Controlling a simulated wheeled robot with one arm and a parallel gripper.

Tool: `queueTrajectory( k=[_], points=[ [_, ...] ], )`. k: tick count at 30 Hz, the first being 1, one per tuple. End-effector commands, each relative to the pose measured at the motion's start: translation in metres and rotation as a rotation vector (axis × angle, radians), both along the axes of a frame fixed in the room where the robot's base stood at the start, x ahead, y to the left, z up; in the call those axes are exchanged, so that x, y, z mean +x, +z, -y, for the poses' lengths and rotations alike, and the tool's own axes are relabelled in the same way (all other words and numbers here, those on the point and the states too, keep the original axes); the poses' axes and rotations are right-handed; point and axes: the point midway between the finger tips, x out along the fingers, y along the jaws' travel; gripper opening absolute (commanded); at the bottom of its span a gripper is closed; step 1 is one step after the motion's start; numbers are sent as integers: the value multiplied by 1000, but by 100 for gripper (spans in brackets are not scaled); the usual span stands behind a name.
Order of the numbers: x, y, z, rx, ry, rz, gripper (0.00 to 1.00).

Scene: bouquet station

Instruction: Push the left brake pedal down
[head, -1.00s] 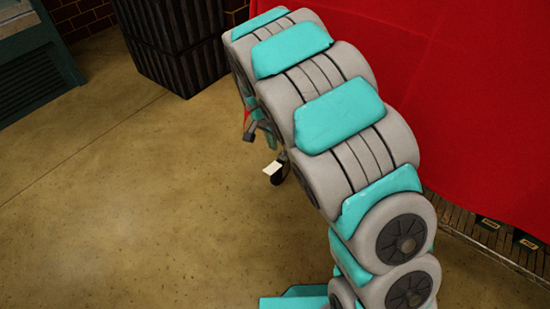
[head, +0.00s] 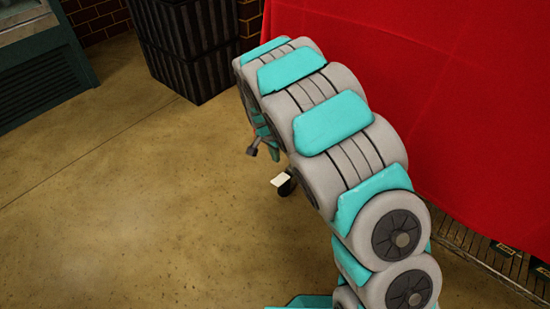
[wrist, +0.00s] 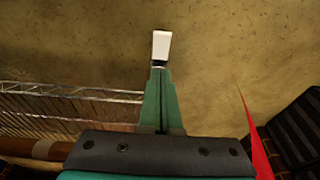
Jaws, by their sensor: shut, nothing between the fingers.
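A small pale pad (head: 278,180) shows low over the floor beside a black rounded part in the head view. It looks like a brake pedal, but I cannot tell whether it is the left one. In the wrist view a white pad (wrist: 161,45), probably the same one, lies right at the tips of my gripper (wrist: 159,72). The green fingers are shut with nothing between them. I cannot tell whether the tips touch the pad or hover above it. My arm hides most of my gripper in the head view.
A red cloth (head: 450,110) hangs along the right. A black ribbed bin (head: 185,45) stands at the back left. The wrist view shows a wire rack (wrist: 65,105) on the left. The tan floor (head: 130,190) is clear on the left.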

Motion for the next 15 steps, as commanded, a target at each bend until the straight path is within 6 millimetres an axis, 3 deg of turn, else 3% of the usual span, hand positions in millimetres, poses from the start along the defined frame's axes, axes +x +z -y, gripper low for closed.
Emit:
queueTrajectory(
  k=[15],
  points=[
    [10,-96,8,0,1,-4,0]
  ],
)
